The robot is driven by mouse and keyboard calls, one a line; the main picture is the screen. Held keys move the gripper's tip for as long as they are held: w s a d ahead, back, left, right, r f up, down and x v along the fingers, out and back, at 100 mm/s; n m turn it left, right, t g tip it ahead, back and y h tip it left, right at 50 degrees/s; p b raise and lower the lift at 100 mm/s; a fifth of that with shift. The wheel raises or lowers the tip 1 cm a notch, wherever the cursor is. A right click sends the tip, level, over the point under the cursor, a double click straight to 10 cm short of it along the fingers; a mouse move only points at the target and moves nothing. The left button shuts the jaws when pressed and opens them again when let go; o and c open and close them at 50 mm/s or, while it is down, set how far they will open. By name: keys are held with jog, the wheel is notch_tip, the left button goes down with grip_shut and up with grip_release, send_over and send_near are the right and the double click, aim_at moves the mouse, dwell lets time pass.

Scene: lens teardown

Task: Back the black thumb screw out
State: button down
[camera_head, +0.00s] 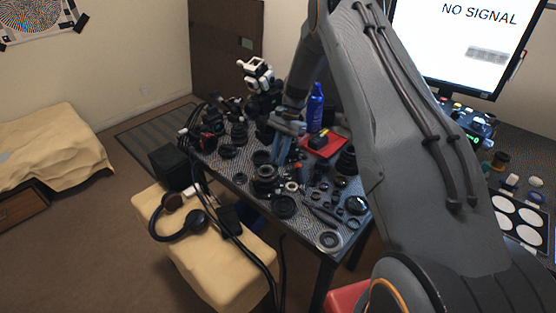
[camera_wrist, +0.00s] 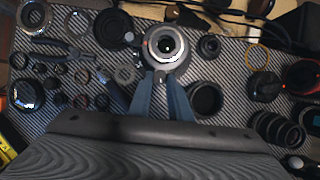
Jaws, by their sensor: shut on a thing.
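The lens (camera_wrist: 165,46), with a silver ring and dark glass, stands on the patterned table, its front facing the wrist camera. In the head view the lens (camera_head: 265,173) is just left of my fingertips. My gripper (camera_wrist: 159,77) reaches the lens's near side in the wrist view, its two blue fingers close together at the tips. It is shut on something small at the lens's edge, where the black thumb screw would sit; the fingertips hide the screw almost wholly. In the head view my gripper (camera_head: 280,160) points down beside the lens.
Loose rings and lens parts crowd the table around the lens. A black ring (camera_wrist: 205,98) lies close to the right finger. A blue bottle (camera_head: 315,107) and a red tray (camera_head: 324,146) stand behind my gripper. Headphones (camera_head: 180,222) lie on the cream seat in front.

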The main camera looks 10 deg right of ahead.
jog(key=n+h+b, duration=0.1)
jog(key=n+b, duration=0.1)
jog(key=n, duration=0.1)
jog(key=n+g+h+b, duration=0.1)
jog(key=n+b, duration=0.1)
jog(key=b, duration=0.1)
jog(key=a+n+g+b, duration=0.1)
jog(key=n+b, duration=0.1)
jog(key=n, duration=0.1)
jog(key=shift+w+n+h, duration=0.25)
jog(key=shift+n+h, duration=0.05)
jog(key=shift+h, duration=0.1)
jog(key=shift+b, duration=0.3)
jog(key=c, duration=1.6)
grip_release()
jog(key=shift+b+v, duration=1.15)
jog(key=shift+v, duration=2.75)
